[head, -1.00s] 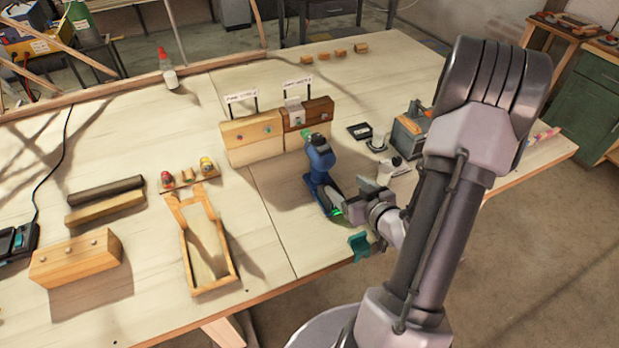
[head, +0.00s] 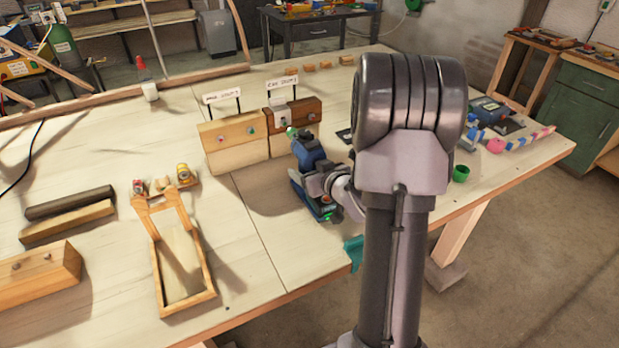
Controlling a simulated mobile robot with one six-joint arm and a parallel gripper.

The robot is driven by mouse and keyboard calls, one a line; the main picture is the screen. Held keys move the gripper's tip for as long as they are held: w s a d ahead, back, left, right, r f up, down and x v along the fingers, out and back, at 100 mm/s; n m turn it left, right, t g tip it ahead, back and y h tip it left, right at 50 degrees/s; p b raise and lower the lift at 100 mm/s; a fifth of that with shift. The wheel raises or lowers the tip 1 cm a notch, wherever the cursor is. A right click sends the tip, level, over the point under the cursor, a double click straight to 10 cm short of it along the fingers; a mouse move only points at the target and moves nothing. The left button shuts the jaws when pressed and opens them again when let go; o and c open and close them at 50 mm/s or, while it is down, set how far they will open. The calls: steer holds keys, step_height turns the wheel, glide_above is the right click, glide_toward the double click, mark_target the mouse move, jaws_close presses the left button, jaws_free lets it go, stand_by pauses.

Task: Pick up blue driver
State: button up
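The blue driver (head: 308,150) stands on the workbench in front of two wooden blocks with labels, its green-tipped nose pointing up and left. Its dark blue base (head: 322,209) shows below my gripper. My gripper (head: 313,184) is at the driver's handle from the right and overlaps it in the view. The fingers are small and partly merged with the driver, so I cannot tell whether they are closed on it. My arm hides the bench area to the right of the driver.
Two labelled wooden blocks (head: 233,146) stand close behind the driver. A wooden frame (head: 162,278) lies to the left. A teal clamp-like piece (head: 353,253) sits at the bench's front edge. A green cup (head: 460,174) stands right of my arm.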

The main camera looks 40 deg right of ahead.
jaws_close()
steer(key=shift+r, duration=0.1)
steer(key=shift+r, duration=0.1)
stand_by(0.4)
